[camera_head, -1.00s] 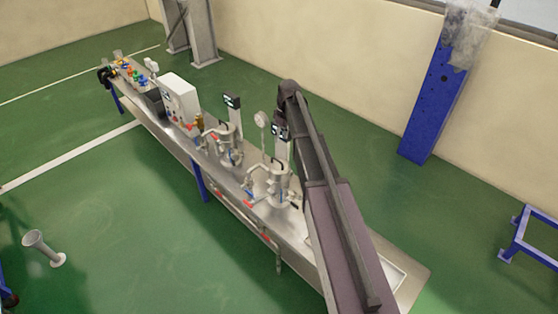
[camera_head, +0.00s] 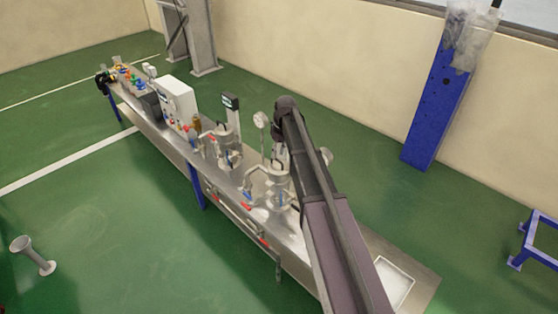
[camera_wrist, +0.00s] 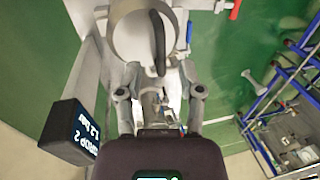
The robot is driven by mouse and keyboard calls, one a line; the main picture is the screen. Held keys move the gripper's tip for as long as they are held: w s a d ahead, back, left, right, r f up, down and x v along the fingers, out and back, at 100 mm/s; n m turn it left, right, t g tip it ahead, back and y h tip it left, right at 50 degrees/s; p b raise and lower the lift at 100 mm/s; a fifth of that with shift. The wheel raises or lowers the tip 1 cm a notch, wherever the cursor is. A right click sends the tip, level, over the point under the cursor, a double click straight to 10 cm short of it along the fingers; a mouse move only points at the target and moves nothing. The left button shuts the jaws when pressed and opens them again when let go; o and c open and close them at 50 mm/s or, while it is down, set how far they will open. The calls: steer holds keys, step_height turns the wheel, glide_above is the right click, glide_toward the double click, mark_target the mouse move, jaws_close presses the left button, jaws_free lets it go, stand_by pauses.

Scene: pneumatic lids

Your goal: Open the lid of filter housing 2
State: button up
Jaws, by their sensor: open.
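Filter housing 2 (camera_head: 268,188) is a grey metal vessel on the bench, just left of my arm in the head view. In the wrist view its round grey lid (camera_wrist: 130,38) fills the top middle, with a dark curved handle (camera_wrist: 158,45) on it. The lid lies beyond the fingertips; contact cannot be told.
Another filter housing (camera_head: 226,148) with its display (camera_head: 231,103) stands farther left along the bench (camera_head: 368,262). A white cabinet (camera_head: 177,100) and a round gauge (camera_head: 261,120) stand close by. A red handle (camera_wrist: 235,9) shows at the upper right.

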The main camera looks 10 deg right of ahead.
steer(key=shift+s+a+f+b, duration=0.15)
steer(key=shift+f+b, duration=0.35)
steer(key=shift+f, duration=0.25)
jaws_close()
steer(key=shift+d, duration=0.2)
steer(key=shift+r, duration=0.1)
